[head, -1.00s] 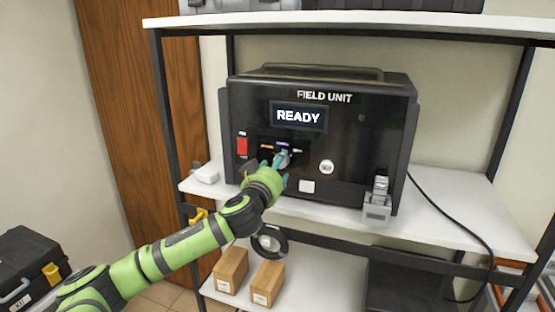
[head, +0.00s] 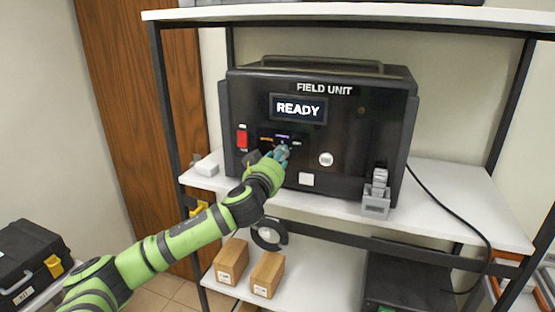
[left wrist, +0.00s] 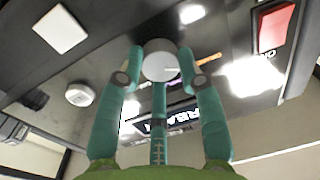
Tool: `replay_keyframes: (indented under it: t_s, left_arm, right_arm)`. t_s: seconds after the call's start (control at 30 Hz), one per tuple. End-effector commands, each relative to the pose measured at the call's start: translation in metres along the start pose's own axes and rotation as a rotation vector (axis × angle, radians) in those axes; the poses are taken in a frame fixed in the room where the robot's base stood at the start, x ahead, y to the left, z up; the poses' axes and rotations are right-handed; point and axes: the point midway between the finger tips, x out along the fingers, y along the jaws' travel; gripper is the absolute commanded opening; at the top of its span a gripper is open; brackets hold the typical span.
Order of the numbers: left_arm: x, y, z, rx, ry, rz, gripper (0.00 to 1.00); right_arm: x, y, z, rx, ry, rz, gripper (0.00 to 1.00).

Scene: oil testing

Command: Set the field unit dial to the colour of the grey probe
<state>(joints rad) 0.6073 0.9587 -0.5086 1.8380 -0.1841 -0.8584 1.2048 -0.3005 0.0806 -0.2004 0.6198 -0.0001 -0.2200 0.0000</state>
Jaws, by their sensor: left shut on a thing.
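The black field unit (head: 342,130) stands on the white shelf, its screen reading READY. Its round grey dial (left wrist: 158,62) shows between my fingers in the left wrist view. My left gripper (head: 279,154) is shut on the dial, with fingers on both sides of it. Coloured marks sit above the dial in the head view; an orange mark (left wrist: 208,59) is clear in the wrist view. My fingers partly hide the dial, and I cannot tell its exact setting. No thing is clearly recognisable as the grey probe. My right gripper is not in view.
A red switch (head: 242,137), a round white knob (head: 326,159) and a pale square button (head: 306,179) are on the panel. A grey fitting (head: 376,205) stands at the unit's right front. Cardboard boxes (head: 231,262) sit on the lower shelf. The right shelf surface is mostly clear.

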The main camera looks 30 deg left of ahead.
Motion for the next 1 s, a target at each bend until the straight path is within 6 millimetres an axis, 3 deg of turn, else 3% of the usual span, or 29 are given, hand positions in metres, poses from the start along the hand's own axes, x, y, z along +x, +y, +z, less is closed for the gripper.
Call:
replay_keyframes:
  t_s: [0.5, 1.0]
  left_arm:
    - [0.0, -0.0006, 0.0049, 0.396, 0.013, 0.002, 0.04]
    - [0.0002, -0.0019, 0.0044, 0.873, 0.036, 0.005, 0.04]
  right_arm:
    - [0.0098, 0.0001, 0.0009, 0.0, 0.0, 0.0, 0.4]
    - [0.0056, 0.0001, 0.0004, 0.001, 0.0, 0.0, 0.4]
